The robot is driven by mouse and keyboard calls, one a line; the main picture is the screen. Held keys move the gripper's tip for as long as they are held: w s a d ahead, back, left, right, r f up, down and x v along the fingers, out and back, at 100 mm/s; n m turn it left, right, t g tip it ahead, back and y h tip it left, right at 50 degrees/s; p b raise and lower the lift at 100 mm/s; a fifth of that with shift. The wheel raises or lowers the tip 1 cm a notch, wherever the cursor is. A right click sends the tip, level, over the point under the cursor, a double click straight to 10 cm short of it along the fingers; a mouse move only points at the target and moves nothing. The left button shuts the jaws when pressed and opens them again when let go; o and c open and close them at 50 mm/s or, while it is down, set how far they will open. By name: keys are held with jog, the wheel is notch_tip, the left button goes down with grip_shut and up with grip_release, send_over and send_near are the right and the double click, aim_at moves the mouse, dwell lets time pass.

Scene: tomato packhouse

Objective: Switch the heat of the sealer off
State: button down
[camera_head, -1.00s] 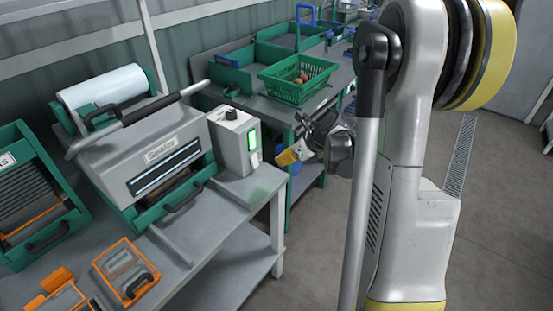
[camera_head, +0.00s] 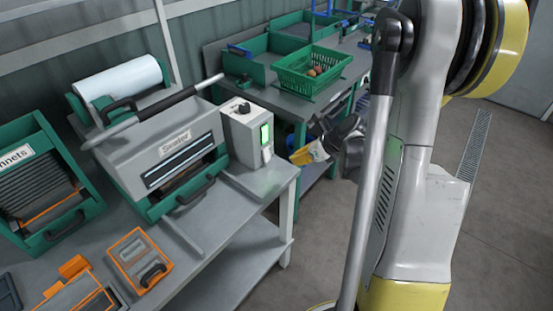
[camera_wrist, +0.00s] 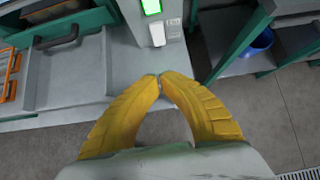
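The sealer (camera_head: 180,140) stands on a grey bench, with a long lever across its top. At its right end is a grey control box (camera_head: 238,140) with a black knob (camera_head: 243,108) on top. Its front has a lit green panel (camera_head: 265,134) and a white switch (camera_head: 267,154) below it. In the wrist view the lit panel (camera_wrist: 151,6) and the white switch (camera_wrist: 157,34) are at the top. My gripper (camera_wrist: 160,80) has its yellow fingertips together, empty, below the switch in the picture and apart from it. In the head view my gripper (camera_head: 298,157) is right of the box.
A green basket (camera_head: 312,72) with a few tomatoes stands on the bench behind. A green tray unit (camera_head: 40,190) and an orange-framed box (camera_head: 140,261) are left of and in front of the sealer. A blue bucket (camera_wrist: 258,42) sits on a lower shelf. The floor at right is open.

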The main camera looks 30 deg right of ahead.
aim_at(266, 154)
jog(key=b+x, duration=0.3)
jog(key=x, duration=0.6)
jog(key=shift+f, duration=0.2)
jog(key=w, duration=0.1)
jog(key=w+a+b, duration=0.1)
jog(key=w+f, duration=0.1)
jog(key=shift+w+a, duration=0.3)
jog(key=shift+w, duration=0.3)
